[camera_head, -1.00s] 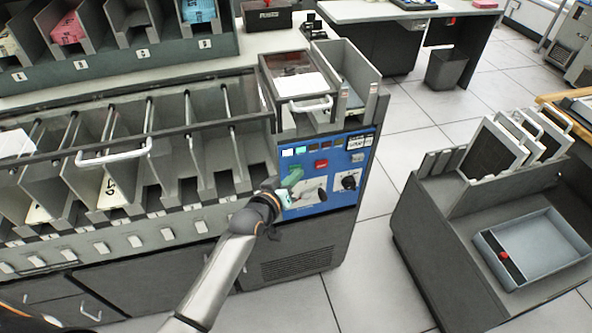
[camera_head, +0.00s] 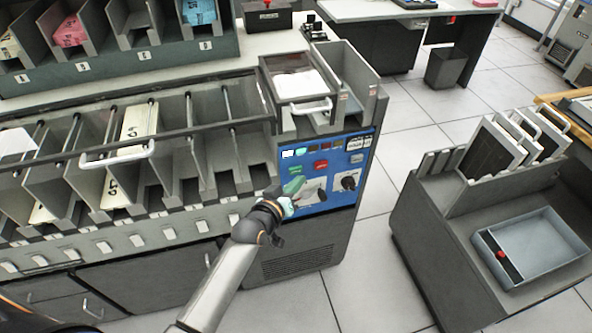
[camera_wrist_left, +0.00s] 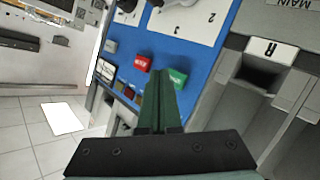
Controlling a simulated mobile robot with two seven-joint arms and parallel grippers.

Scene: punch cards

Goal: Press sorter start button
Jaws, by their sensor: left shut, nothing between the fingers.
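The sorter's blue control panel (camera_head: 350,150) is on the front right end of the sorter. It carries a green start button (camera_head: 295,169), a red button (camera_head: 320,164) and a black knob (camera_head: 348,183). My left gripper (camera_head: 294,186) is shut and empty, with its green fingertips just below the green button. In the left wrist view, the shut fingers (camera_wrist_left: 160,95) point at the panel, their tips beside the green button (camera_wrist_left: 178,78). The red button (camera_wrist_left: 141,62) is left of it. I see no clear contact. My right gripper is not in view.
The sorter's row of card pockets (camera_head: 160,180) runs left of the panel, with a handled clear cover (camera_head: 120,120). A cart (camera_head: 420,220) with a grey tray (camera_head: 535,248) stands at the right. Open tiled floor (camera_head: 420,110) lies between them.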

